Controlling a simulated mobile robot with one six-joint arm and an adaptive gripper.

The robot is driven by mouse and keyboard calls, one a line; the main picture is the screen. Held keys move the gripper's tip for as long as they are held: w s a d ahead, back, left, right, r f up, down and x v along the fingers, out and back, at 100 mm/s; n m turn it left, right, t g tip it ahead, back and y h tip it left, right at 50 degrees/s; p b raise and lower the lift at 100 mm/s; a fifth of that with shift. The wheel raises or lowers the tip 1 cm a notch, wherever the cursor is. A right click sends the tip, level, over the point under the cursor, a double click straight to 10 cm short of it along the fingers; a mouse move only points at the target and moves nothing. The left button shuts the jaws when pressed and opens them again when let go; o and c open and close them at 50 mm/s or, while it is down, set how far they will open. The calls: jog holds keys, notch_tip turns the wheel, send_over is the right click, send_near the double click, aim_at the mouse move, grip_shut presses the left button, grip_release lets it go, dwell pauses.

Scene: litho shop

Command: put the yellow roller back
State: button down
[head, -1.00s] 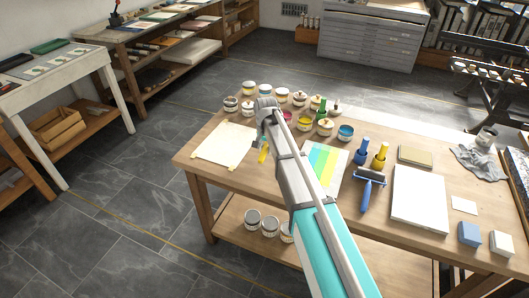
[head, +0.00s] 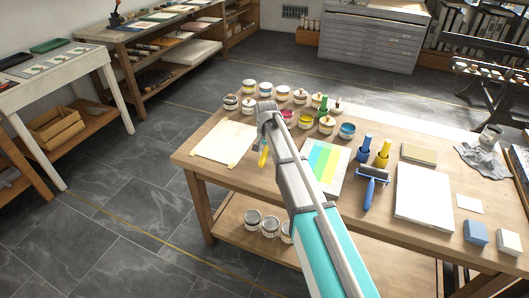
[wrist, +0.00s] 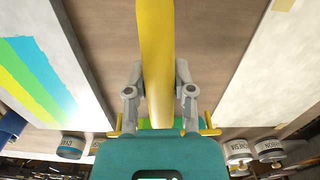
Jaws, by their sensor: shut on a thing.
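My gripper (wrist: 158,72) is shut on a long yellow piece, taken to be the yellow roller (wrist: 155,35). It runs up between the fingers in the wrist view, and its roller head cannot be made out. In the head view, the held yellow roller (head: 263,157) shows as a small yellow end beneath my wrist, beside the right edge of a cream sheet (head: 222,143). My arm hides part of the gripper there. Its height above the table is hard to tell.
A colour-striped sheet (head: 322,160) lies right of my arm. Further right are upright blue (head: 364,148) and yellow (head: 383,153) bottle-like things, a blue-handled roller (head: 371,182) and a white slab (head: 424,197). Several ink tins (head: 283,93) line the back of the wooden table (head: 208,173).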

aim_at(266, 166)
jog(key=shift+f+b, duration=2.05)
jog(key=shift+f, duration=0.3)
jog(key=shift+c, duration=2)
grip_release()
